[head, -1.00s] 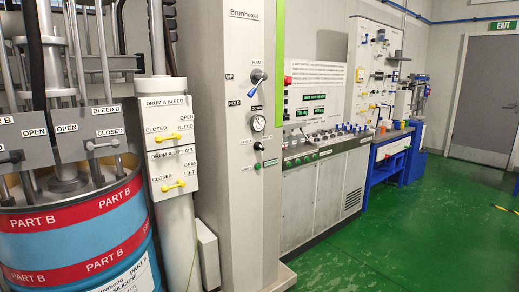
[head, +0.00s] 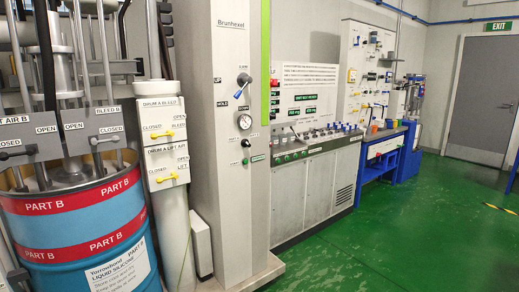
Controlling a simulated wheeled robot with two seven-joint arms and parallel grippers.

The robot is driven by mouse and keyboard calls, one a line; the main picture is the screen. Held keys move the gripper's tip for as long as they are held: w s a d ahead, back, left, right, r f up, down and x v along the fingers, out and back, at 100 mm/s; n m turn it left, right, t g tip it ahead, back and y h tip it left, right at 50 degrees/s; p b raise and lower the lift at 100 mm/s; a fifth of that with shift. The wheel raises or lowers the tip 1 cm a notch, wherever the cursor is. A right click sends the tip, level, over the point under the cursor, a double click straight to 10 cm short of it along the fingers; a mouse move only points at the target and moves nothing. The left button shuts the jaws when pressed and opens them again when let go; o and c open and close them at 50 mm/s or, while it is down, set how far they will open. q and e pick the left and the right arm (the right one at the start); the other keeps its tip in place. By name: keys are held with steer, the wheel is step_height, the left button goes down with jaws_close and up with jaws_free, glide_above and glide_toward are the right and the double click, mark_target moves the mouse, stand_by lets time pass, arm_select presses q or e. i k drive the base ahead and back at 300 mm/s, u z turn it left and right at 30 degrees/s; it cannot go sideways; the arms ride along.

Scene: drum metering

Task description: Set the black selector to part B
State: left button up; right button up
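The black selector (head: 245,143) is a small dark knob on the front of the tall grey column (head: 215,170). It sits just below the round white gauge (head: 244,122), with a small label at its left. The label and the knob's pointing direction are too small to read. A green knob (head: 246,161) is below it. A lever with a blue handle (head: 242,82) is above the gauge. Neither of my grippers shows in the head view.
A blue and red Part B drum (head: 75,222) stands at the left. A white post with yellow-handled valves (head: 167,177) stands between it and the column. A long control cabinet (head: 318,190) and blue bench (head: 385,165) run along the wall. The green floor (head: 400,235) is clear at the right.

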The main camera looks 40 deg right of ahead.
mark_target(245, 143)
steer(key=z, duration=0.8)
steer(key=i, duration=0.4)
steer(key=z, duration=0.6)
steer(key=i, duration=1.05)
steer(key=u, duration=0.65)
steer(key=i, duration=0.75)
steer(key=u, duration=0.6)
